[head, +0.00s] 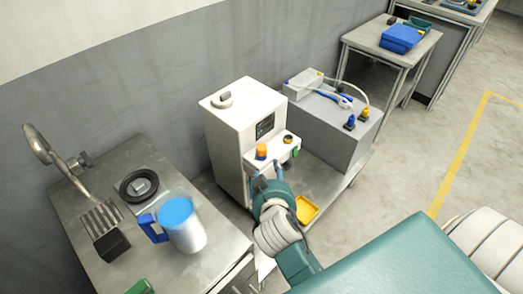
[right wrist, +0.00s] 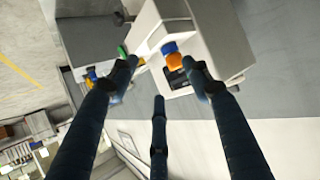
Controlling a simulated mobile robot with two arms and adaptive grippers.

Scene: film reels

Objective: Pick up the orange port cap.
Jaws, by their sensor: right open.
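The orange port cap (head: 261,149) sits on the front ledge of the white machine (head: 238,120), with a blue part directly below it. The cap also shows in the right wrist view (right wrist: 174,61), beside the blue part (right wrist: 168,47). My right gripper (head: 264,178) is in front of the machine, just below the cap in the head view. In the right wrist view its dark blue fingers (right wrist: 161,65) are spread apart, with the cap beyond and between the tips. Nothing is between them. My left gripper is in neither view.
A dark cap with a yellow ring (head: 288,138) stands right of the orange one on the ledge. A yellow tray (head: 306,209) lies below. A grey box (head: 325,128) with hoses stands right. A blue-lidded jug (head: 184,230) is on the left table.

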